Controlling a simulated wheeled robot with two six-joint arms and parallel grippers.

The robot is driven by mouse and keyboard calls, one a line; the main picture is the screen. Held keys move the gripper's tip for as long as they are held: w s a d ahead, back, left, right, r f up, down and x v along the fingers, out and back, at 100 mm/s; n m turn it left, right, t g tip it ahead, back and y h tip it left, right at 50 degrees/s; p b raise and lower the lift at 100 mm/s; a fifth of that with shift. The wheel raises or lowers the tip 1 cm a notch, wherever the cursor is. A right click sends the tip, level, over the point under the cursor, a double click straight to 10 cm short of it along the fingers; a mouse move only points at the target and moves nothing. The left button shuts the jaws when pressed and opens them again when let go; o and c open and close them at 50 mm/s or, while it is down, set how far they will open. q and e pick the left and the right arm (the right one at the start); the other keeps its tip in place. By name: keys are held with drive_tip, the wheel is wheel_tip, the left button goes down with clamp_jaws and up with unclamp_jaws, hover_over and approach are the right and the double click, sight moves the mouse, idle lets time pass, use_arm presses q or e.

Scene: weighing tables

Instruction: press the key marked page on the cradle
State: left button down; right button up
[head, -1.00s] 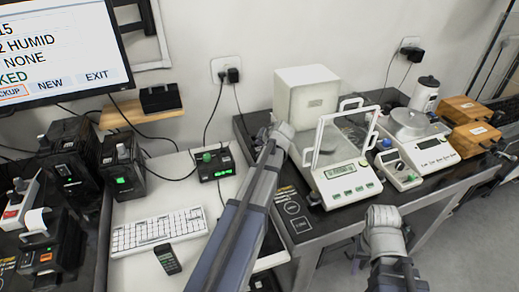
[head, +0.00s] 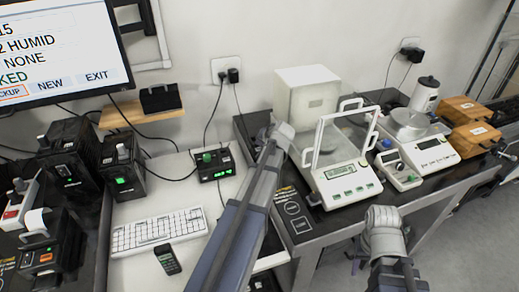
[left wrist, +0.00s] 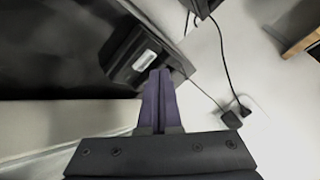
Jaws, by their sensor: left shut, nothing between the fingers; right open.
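My left gripper (left wrist: 160,75) is shut and empty in the left wrist view, its fingers pointing at a dark box (left wrist: 138,58) with a pale label. The fingertips overlap the box's near edge; I cannot tell whether they touch it. This box may be the cradle; no key marking is readable. In the head view my left arm reaches to the dark table beside the white cube, and the arm hides what lies behind it. A dark handset (head: 167,260) lies on the white table. My right gripper (head: 385,222) is low at front right, its fingers mostly hidden.
A glass-shielded balance (head: 342,170) and a white cube (head: 305,95) stand right of my left arm. A black device with a green knob (head: 215,165) and a keyboard (head: 160,232) are left of it. Cables hang from the wall socket (head: 226,70).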

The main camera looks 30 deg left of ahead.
use_arm(q)
drive_tip(key=shift+f, duration=0.1)
idle(0.4)
drive_tip(key=shift+f+b, duration=0.35)
drive_tip(key=shift+b, duration=0.05)
drive_tip(key=shift+f+b, duration=0.35)
drive_tip(key=shift+b, duration=0.05)
idle(0.5)
drive_tip(key=shift+r, duration=0.1)
drive_tip(key=shift+r+p, duration=0.7)
drive_tip(key=shift+p, duration=0.1)
wheel_tip(320, 180, up, 5)
drive_tip(key=p, duration=0.5)
drive_tip(key=shift+r, duration=0.1)
